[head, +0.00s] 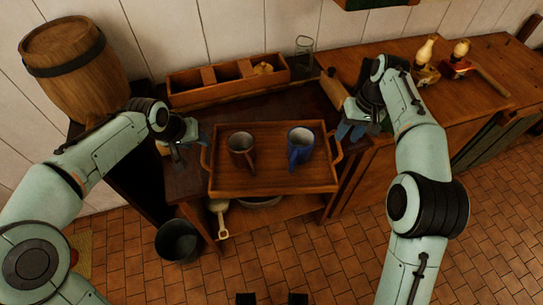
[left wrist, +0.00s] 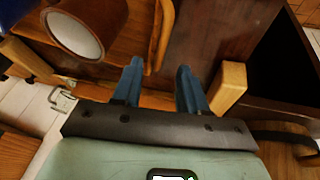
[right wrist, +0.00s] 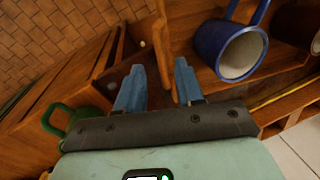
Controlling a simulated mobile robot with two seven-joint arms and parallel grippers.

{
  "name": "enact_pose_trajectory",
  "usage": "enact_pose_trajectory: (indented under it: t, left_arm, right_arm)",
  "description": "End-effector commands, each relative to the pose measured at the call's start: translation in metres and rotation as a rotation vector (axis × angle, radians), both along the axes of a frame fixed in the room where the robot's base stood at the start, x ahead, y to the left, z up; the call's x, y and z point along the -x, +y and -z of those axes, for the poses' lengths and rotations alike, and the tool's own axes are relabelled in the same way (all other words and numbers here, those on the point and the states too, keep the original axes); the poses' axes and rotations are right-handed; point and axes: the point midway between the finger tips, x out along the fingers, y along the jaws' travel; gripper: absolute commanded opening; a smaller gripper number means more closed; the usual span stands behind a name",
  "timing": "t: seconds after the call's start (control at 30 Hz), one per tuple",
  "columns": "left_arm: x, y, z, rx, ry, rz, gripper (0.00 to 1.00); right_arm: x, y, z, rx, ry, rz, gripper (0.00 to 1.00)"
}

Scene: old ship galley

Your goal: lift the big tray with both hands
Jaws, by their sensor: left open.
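The big wooden tray (head: 272,190) rests level on a dark wooden stand in the head view. A brown mug (head: 240,143) and a blue mug (head: 298,155) stand on it. My left gripper (head: 180,153) is open and empty beside the tray's left handle (head: 205,161). In the left wrist view that handle (left wrist: 164,35) shows just ahead of the fingers (left wrist: 158,85). My right gripper (head: 350,131) is open beside the right handle (head: 338,153). In the right wrist view this handle (right wrist: 161,48) shows between and ahead of the parted fingers (right wrist: 158,85); contact cannot be told.
A divided wooden box (head: 225,85) and a glass jar (head: 303,58) stand behind the tray. A barrel (head: 70,60) is at the left. A wooden counter (head: 470,95) is at the right. A bucket (head: 178,240) stands on the tiled floor, which is clear in front.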

Motion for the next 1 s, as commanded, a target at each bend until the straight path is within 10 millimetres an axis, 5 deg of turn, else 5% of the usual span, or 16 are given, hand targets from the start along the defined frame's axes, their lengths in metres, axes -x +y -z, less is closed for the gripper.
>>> enact_pose_trajectory:
  t: [0.33, 0.8, 0.93, 1.0]
  left_arm:
    - [-0.022, -0.009, 0.051, 0.001, 0.001, 0.001, 0.42]
    - [-0.026, -0.010, 0.060, 0.000, -0.001, 0.000, 0.42]
    - [-0.026, -0.010, 0.060, 0.000, -0.001, 0.000, 0.03]
    - [-0.026, -0.010, 0.060, 0.000, -0.001, 0.000, 0.00]
  right_arm:
    - [0.001, 0.011, 0.055, 0.000, 0.001, 0.000, 0.37]
    - [0.001, 0.013, 0.066, 0.000, -0.001, 0.000, 0.37]
    - [0.001, 0.013, 0.065, 0.000, -0.001, 0.000, 0.00]
    - [0.001, 0.013, 0.065, 0.000, 0.000, 0.000, 0.00]
